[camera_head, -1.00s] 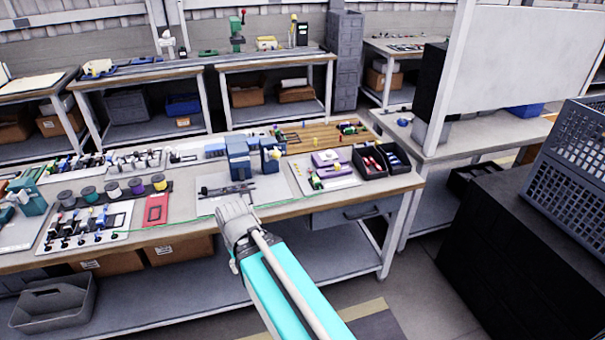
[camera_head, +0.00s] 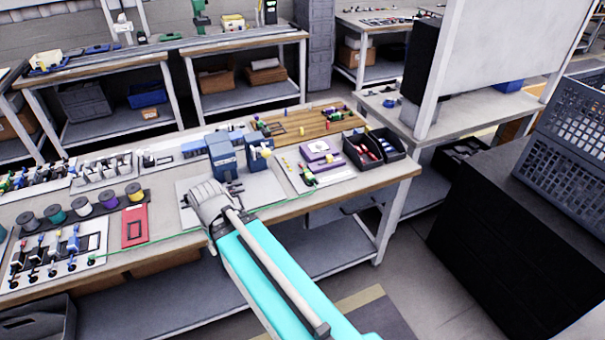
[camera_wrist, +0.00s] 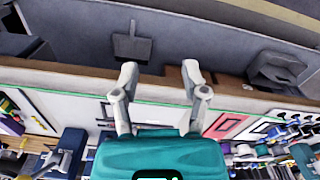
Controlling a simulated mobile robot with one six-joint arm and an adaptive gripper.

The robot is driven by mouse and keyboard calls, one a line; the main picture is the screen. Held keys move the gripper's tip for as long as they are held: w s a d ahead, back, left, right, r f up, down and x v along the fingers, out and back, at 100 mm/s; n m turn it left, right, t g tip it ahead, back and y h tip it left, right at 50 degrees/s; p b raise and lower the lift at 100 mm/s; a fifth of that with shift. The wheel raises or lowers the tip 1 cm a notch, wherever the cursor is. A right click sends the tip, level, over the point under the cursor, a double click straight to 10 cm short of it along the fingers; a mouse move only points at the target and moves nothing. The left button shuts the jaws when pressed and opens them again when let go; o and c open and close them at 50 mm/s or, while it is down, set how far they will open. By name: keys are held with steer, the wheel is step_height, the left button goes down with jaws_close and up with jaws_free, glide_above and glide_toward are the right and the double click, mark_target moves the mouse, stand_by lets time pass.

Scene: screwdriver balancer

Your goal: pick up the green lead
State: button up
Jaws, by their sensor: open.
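The green lead (camera_head: 150,244) is a thin green line along the front edge of the near workbench (camera_head: 170,250). Its left end lies by a board with several small coloured parts, and it runs right, passing behind my arm. In the wrist view the green lead (camera_wrist: 70,95) crosses the picture along the bench edge, partly hidden by my gripper. My gripper (camera_wrist: 160,72) is open, with two grey fingers apart and nothing between them. In the head view my gripper (camera_head: 205,198) is over the bench's front edge; its fingertips are not clear there.
A red frame-like part (camera_head: 135,226) and several spools (camera_head: 81,207) lie left of my gripper. A blue machine (camera_head: 222,157) stands behind it. Black bins (camera_head: 361,158) sit at the bench's right. A grey crate (camera_head: 590,130) on a black block stands at the right.

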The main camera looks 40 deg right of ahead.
steer(key=shift+o, duration=1.2)
steer(key=shift+d, duration=0.1)
steer(key=w+d+r+t, duration=0.1)
steer(key=w+d, duration=0.2)
steer(key=d, duration=0.3)
steer(key=w+d+m+p, duration=0.1)
steer(key=w+d, duration=0.2)
steer(key=d, duration=0.4)
steer(key=w+d+r+t, duration=0.1)
steer(key=w+d, duration=0.3)
steer(key=d, duration=0.2)
steer(key=d+r+m+t+h+p, duration=0.1)
steer(key=d+t, duration=0.1)
steer(key=d, duration=2.1)
steer(key=shift+w+r+m, duration=0.2)
steer(key=shift+r+m, duration=0.05)
steer(key=shift+m, duration=0.15)
steer(key=shift+f, duration=0.1)
steer(key=b, duration=0.7)
glide_above(310, 176)
steer(key=s, duration=0.2)
steer(key=f, duration=0.7)
steer(key=shift+s+a, duration=0.1)
steer(key=shift+a, duration=0.2)
steer(key=shift+f+b, duration=0.4)
steer(key=shift+b, duration=0.05)
